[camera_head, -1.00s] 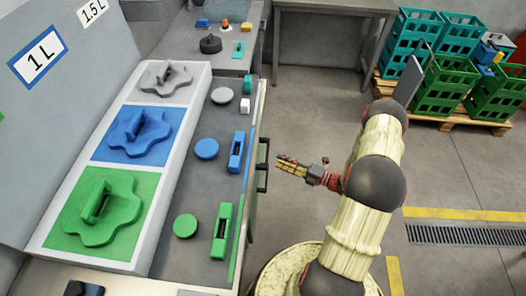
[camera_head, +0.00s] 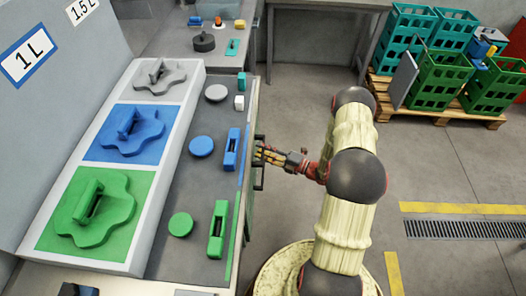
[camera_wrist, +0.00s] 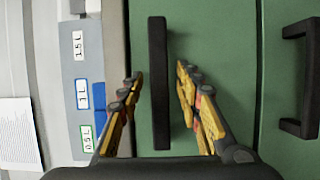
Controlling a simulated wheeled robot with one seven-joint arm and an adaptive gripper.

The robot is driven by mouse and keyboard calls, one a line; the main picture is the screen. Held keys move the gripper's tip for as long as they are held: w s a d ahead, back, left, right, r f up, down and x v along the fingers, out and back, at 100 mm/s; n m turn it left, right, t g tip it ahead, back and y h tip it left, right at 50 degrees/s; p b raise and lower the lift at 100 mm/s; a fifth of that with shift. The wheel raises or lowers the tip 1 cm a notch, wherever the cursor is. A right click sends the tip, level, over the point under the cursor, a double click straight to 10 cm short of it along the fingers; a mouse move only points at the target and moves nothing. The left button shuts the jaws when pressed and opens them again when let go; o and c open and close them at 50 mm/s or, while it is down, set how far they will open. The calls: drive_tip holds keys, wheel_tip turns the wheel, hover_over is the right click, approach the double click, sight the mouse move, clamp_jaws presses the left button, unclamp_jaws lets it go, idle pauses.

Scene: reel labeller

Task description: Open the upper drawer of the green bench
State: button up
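The green bench shows its front edge-on in the head view. In the wrist view its upper drawer (camera_wrist: 220,30) has a green front and a black bar handle (camera_wrist: 158,130). The drawer looks shut. My gripper (camera_wrist: 160,75) is open, with one yellow-padded finger on each side of that handle and gaps between fingers and bar. In the head view my gripper (camera_head: 262,154) is at the handle (camera_head: 259,182) and hides part of it. A second green drawer front (camera_wrist: 285,155) with a black handle (camera_wrist: 300,80) lies to the right in the wrist view.
The bench top (camera_head: 190,245) holds blue and green discs and blocks beside a panel (camera_head: 153,215) of grey, blue and green squares. Green crates (camera_head: 438,75) stand on a pallet at the back right. The floor right of my arm is clear.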

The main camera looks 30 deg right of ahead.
drive_tip(key=shift+c, duration=0.2)
drive_tip(key=c, duration=0.8)
clamp_jaws()
